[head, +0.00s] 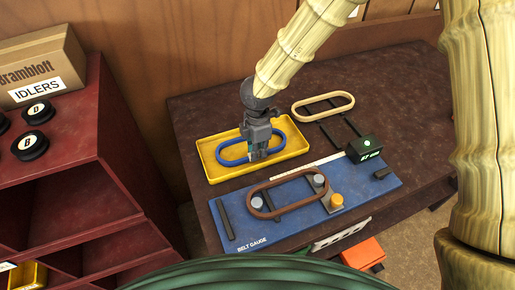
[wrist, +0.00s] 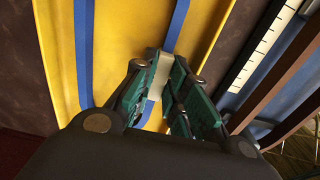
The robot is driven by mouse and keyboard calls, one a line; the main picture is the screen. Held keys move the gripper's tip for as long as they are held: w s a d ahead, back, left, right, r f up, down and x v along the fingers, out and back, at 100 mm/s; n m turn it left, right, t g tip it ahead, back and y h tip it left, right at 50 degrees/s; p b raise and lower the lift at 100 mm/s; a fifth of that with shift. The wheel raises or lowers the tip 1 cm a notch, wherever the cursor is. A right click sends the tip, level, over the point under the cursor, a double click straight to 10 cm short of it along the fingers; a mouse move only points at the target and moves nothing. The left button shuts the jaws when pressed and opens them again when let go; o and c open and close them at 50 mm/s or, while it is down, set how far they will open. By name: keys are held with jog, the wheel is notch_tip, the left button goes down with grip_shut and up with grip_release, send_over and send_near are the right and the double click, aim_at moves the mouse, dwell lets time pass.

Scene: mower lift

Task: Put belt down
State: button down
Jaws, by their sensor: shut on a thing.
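A blue belt (head: 232,161), a long oval loop, is at the yellow tray (head: 212,172) in the head view. My gripper (head: 259,152) is over the tray's right half, pointing down, and is shut on the belt's near right part. In the wrist view the gripper's green fingers (wrist: 163,95) close around a pale piece on the blue belt (wrist: 177,25), and the tray's yellow floor (wrist: 125,45) lies behind. The loop lies within the tray's outline. I cannot tell whether it touches the tray floor.
A brown belt (head: 255,207) sits around posts on the blue belt gauge board (head: 285,232) in front. A cream belt (head: 300,113) lies at the back right. A dark red shelf (head: 110,160) is at left.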

jog(key=shift+f, duration=0.1)
jog(key=shift+f, duration=0.1)
jog(key=c, duration=1.4)
grip_release()
jog(key=shift+c, duration=0.2)
notch_tip(320, 180, up, 12)
jog(key=b, duration=0.1)
jog(key=shift+b, duration=0.35)
